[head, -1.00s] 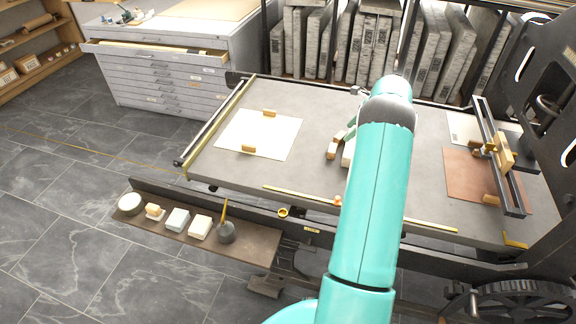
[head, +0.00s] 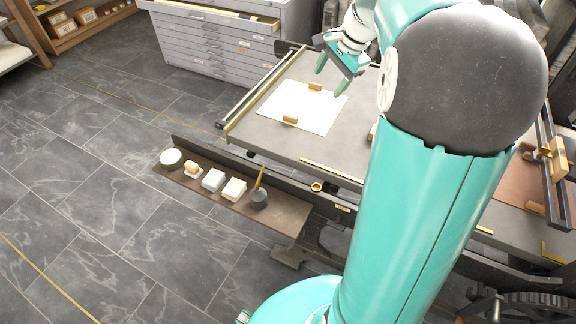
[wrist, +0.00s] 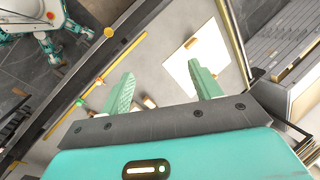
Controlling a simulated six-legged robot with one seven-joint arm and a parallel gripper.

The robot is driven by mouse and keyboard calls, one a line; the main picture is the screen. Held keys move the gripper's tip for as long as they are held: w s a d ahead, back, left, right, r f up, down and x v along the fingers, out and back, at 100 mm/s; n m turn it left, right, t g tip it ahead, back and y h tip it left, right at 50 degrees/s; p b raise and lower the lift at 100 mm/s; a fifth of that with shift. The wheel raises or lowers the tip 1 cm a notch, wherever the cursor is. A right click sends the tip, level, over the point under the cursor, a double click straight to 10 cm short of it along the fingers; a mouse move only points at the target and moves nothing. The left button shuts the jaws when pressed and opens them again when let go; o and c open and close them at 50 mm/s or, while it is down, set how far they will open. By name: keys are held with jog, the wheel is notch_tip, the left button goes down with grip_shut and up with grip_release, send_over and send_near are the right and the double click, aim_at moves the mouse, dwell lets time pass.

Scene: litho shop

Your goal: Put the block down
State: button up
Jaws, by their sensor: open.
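My gripper (head: 331,78) is open, raised over the bed near the far edge of the white sheet, with nothing between its fingers. Its two green fingers (wrist: 161,75) are spread wide in the wrist view. Two small wooden blocks rest on the sheet, a far one (head: 315,86) and a near one (head: 290,119). Another small block (wrist: 149,102) lies on the bed beside the left finger in the wrist view. In the head view my arm hides most of that area. I cannot tell which block the task means.
The grey press bed (head: 270,134) carries the white sheet (head: 330,112). A low shelf (head: 285,217) holds a round tin, pale blocks and a dark pot. A drawer cabinet (head: 215,50) stands behind. A wooden-blocked bar (head: 558,160) crosses the bed's right side.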

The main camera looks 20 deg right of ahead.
jog(key=s+a+r+n+h, duration=0.1)
jog(key=s+a+r+n, duration=0.3)
jog(key=s+a+n, duration=0.65)
jog(key=s+a+f+n+t, duration=0.1)
jog(key=s+a+n, duration=0.1)
jog(key=s+a, duration=0.3)
jog(key=s+a+f+n+h, duration=0.1)
jog(key=s+a+f+n, duration=0.1)
jog(key=s+a, duration=0.3)
jog(key=shift+s+a+f+n+t, duration=0.3)
jog(key=shift+s+a+n+t, duration=0.1)
jog(key=shift+s, duration=0.3)
